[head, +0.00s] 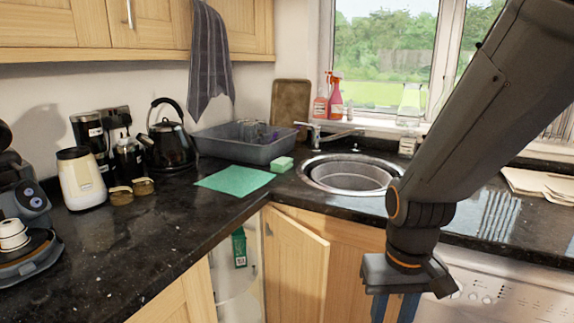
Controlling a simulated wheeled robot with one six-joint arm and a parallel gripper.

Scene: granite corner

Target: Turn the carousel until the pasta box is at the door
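The corner cupboard stands open, its wooden door (296,262) swung out to the right of the opening. Inside is the carousel (236,300), a pale round shelf seen only in part. The rest of the carousel is hidden. My gripper (396,308) points down to the right of the cupboard door, apart from it.
The black granite worktop (140,255) runs above the cupboard, with a green cloth (235,180), a grey dish tub (245,143) and a sink (350,175). A white appliance (490,293) is behind my gripper. Free room lies between gripper and door.

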